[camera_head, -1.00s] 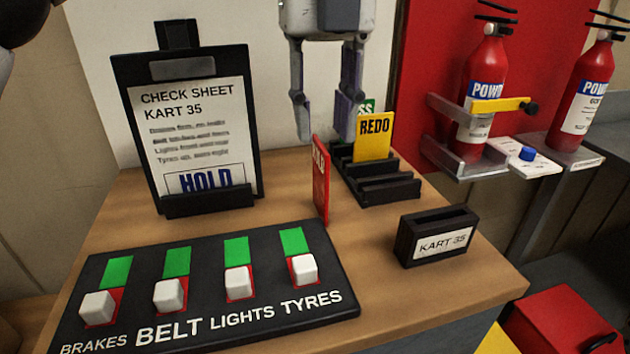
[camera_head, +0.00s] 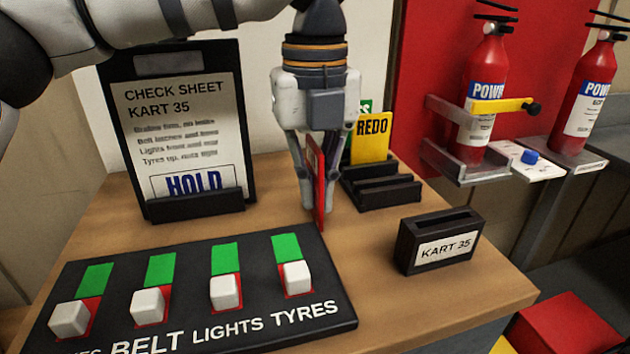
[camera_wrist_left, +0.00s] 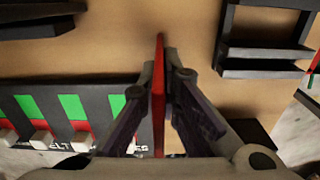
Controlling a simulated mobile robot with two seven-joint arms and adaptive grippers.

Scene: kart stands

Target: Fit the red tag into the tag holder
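The red tag (camera_head: 318,188) stands upright, seen nearly edge-on, behind the switch panel. My left gripper (camera_head: 317,203) points down over it with one finger on each side. In the left wrist view, the fingertips (camera_wrist_left: 160,66) close against both faces of the red tag (camera_wrist_left: 159,110). The tag's lower edge is at or near the table top; I cannot tell whether it touches. The tag holder (camera_head: 440,241), a small black box labelled KART 35 with an empty slot on top, stands to the right, apart from the gripper. My right gripper is not in view.
A black rack (camera_head: 385,192) holds a yellow REDO tag (camera_head: 371,138) and a green one behind the gripper. The clipboard (camera_head: 180,130) stands at left, the switch panel (camera_head: 200,290) in front. Bare wooden table (camera_head: 365,250) lies between tag and holder.

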